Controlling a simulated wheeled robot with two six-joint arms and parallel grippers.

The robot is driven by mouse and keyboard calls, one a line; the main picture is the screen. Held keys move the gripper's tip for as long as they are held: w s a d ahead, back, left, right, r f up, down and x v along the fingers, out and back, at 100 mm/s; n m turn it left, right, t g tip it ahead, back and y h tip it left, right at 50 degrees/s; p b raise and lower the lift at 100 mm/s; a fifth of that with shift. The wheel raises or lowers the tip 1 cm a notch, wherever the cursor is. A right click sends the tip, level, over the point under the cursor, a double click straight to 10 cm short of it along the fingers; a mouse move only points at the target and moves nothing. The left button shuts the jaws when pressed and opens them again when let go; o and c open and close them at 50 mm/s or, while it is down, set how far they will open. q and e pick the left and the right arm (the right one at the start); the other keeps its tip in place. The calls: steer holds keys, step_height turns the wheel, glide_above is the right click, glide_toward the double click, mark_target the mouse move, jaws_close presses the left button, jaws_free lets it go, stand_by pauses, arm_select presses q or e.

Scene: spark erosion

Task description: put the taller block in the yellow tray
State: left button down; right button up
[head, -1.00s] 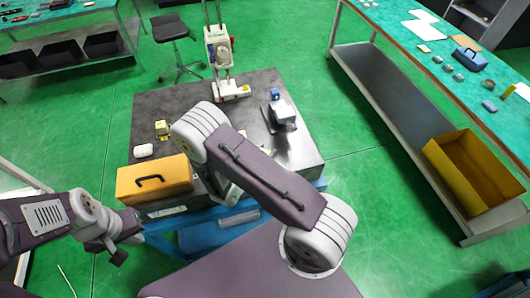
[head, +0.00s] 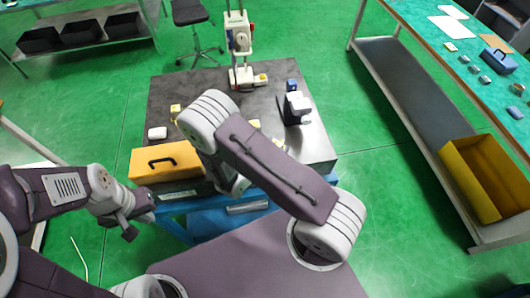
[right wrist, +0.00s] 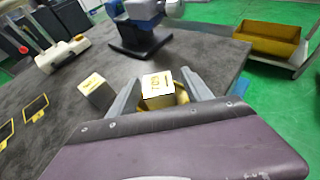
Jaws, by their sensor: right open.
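In the right wrist view a pale block with dark marks on top (right wrist: 158,84) stands between the fingers of my right gripper (right wrist: 160,95), which is open. I cannot tell if the fingers touch it. I cannot tell for sure which is taller. My right gripper is hidden behind my arm in the head view. A yellow open-topped tray (head: 466,178) stands on the right bench's lower shelf, also in the right wrist view (right wrist: 268,40). My left gripper (head: 128,228) is off the table's left front; its jaws are unclear.
The dark table (head: 180,85) carries a yellow toolbox (head: 165,163), a white item (head: 157,133), a drill-press-like stand (head: 238,50) and a dark stand with a pale head (head: 298,105). A green floor gap separates it from the right bench (head: 440,70).

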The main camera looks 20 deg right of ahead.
steer(key=b+v, duration=0.1)
steer(key=v, duration=0.8)
steer(key=shift+w+a, duration=0.1)
steer(key=shift+s+a+r, duration=0.2)
steer(key=shift+s+a, duration=0.05)
steer(key=s+d+m+g+y, duration=0.4)
steer(key=s+m+g, duration=0.55)
steer(key=m, duration=0.35)
steer(key=w+a+r+m+t+y, duration=0.1)
steer(key=m+y, duration=0.1)
steer(key=m, duration=0.2)
steer(key=w+a+r+m+t+y, duration=0.1)
steer(key=m+y, duration=0.2)
steer(key=w+a+r+m+t+y, duration=0.1)
steer(key=m+y, duration=0.1)
steer(key=m, duration=0.2)
steer(key=shift+a+m+t+y, duration=0.1)
steer(key=shift+m+t+y, duration=0.2)
steer(key=shift+t, duration=0.05)
